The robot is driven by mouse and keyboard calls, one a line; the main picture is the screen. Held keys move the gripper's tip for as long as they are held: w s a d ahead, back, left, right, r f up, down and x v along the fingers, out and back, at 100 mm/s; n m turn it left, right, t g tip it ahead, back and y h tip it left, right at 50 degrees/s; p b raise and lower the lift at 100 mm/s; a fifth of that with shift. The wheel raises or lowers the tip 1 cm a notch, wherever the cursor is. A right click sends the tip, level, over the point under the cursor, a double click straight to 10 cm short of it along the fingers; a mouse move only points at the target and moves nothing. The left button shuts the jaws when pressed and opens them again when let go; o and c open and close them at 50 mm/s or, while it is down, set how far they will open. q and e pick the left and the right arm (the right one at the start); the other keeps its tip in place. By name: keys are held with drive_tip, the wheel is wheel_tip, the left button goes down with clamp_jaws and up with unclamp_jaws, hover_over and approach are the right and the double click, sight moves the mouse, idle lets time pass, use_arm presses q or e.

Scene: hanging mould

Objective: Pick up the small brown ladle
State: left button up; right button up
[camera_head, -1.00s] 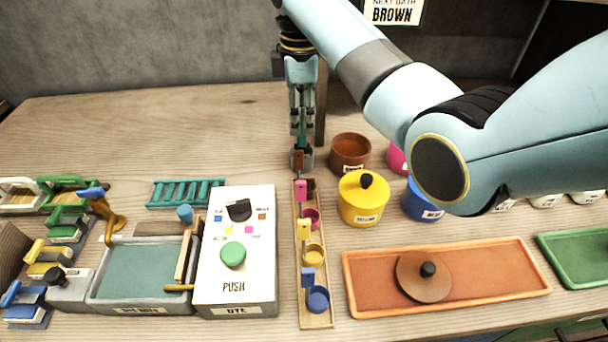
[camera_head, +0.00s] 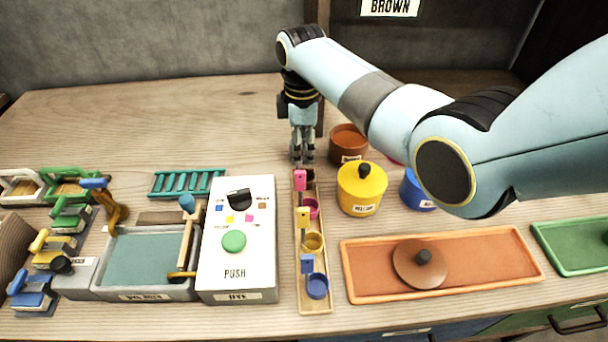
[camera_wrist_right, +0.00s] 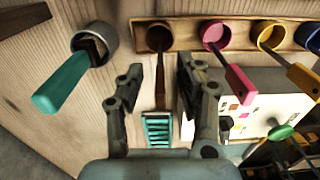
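The small brown ladle (camera_wrist_right: 160,42) sits at the end of a wooden rack (camera_wrist_right: 186,38), with its handle (camera_wrist_right: 160,80) pointing toward my right gripper in the right wrist view. My right gripper (camera_wrist_right: 157,86) is open, with one finger on each side of the handle in that view. I cannot tell whether the fingers touch it. In the head view my right gripper (camera_head: 303,158) points down at the far end of the rack (camera_head: 315,300) and hides most of the brown ladle. Pink (camera_head: 301,182), yellow (camera_head: 304,218) and blue (camera_head: 308,264) ladles stand nearer along the rack. My left gripper is not in view.
A grey cup (camera_wrist_right: 95,40) with a teal-handled tool (camera_wrist_right: 62,88) stands beside the brown ladle. A brown pot (camera_head: 348,143) and a yellow lidded pot (camera_head: 361,189) stand right of the rack. The white dye box (camera_head: 237,270) is close on its left.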

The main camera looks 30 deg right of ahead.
clamp_jaws()
